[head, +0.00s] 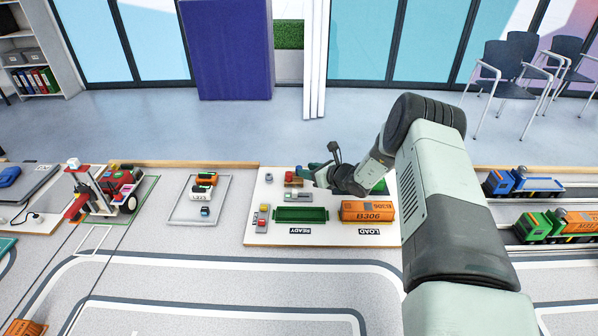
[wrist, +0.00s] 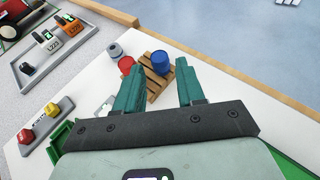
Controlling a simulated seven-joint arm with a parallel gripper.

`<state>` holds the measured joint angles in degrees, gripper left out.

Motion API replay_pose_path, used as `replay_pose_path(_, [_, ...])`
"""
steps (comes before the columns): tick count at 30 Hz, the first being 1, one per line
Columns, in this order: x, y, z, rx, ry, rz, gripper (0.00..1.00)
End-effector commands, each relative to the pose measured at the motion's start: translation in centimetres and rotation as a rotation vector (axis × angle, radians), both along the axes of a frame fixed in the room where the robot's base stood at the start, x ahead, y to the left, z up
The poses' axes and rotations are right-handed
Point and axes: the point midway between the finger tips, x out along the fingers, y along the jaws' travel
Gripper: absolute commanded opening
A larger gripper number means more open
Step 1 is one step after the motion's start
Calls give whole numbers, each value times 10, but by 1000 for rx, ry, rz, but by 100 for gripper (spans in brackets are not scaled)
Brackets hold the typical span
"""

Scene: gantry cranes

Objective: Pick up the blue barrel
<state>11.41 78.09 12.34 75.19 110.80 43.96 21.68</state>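The blue barrel (wrist: 161,60) stands upright on a small wooden pallet (wrist: 156,84) in the wrist view. My gripper (wrist: 159,68) is open, its two teal fingers well apart. In the head view my gripper (head: 317,172) is low over the back of the white board, and I cannot make out the blue barrel there.
A red barrel (wrist: 126,64) is close by the left finger, with a grey canister (wrist: 114,50) behind it. The white board (head: 256,228) also carries a green open container (head: 300,215), an orange B306 container (head: 367,212) and a button box (head: 262,225). A wooden rail (head: 230,164) runs behind.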

Motion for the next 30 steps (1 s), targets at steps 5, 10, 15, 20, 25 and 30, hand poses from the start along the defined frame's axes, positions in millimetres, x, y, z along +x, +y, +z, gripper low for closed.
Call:
replay_pose_path(5, [17,18,-13,-2,-1,3,39])
replay_pose_path(10, [24,26,-17,-1,1,2,39])
replay_pose_path(15, [25,26,-17,-1,1,2,39])
replay_pose_path(20, [25,25,-17,-1,0,1,22])
replay_pose_path(25, [25,25,-17,-1,0,1,0])
replay_pose_path(30, [25,25,-17,-1,0,1,0])
